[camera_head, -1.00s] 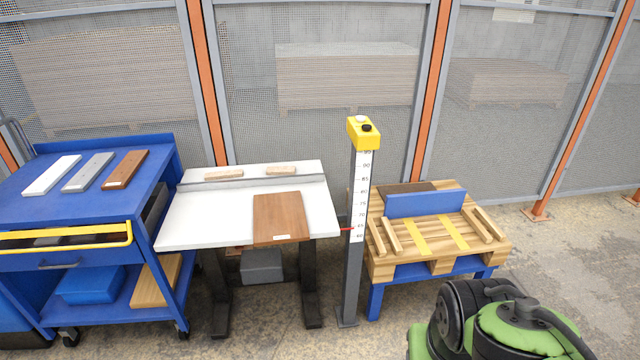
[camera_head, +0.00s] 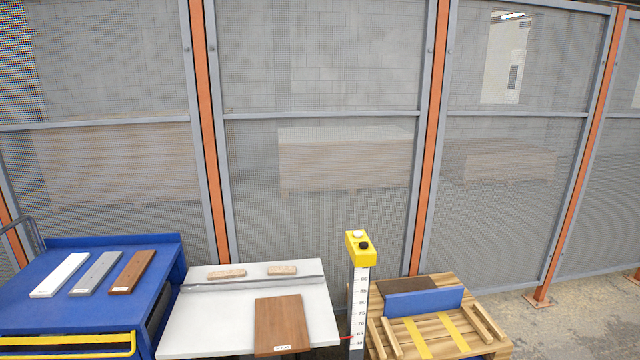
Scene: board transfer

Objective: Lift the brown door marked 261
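A brown door panel (camera_head: 281,324) lies flat on the white table (camera_head: 205,318), toward its right front. A small white label sits at its front edge; its print is too small to read. A narrower brown board (camera_head: 131,272) with a small label lies on the blue cart (camera_head: 30,312), beside a grey board (camera_head: 96,273) and a white board (camera_head: 60,275). I cannot tell from the labels which piece is 261. My gripper is not in view.
A post with a height scale and yellow head (camera_head: 361,248) stands right of the white table. Beyond it is a wooden rack (camera_head: 480,343) with a blue stop (camera_head: 424,300). Two wooden blocks (camera_head: 282,270) lie at the table's back. A mesh fence (camera_head: 320,215) closes off the rear.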

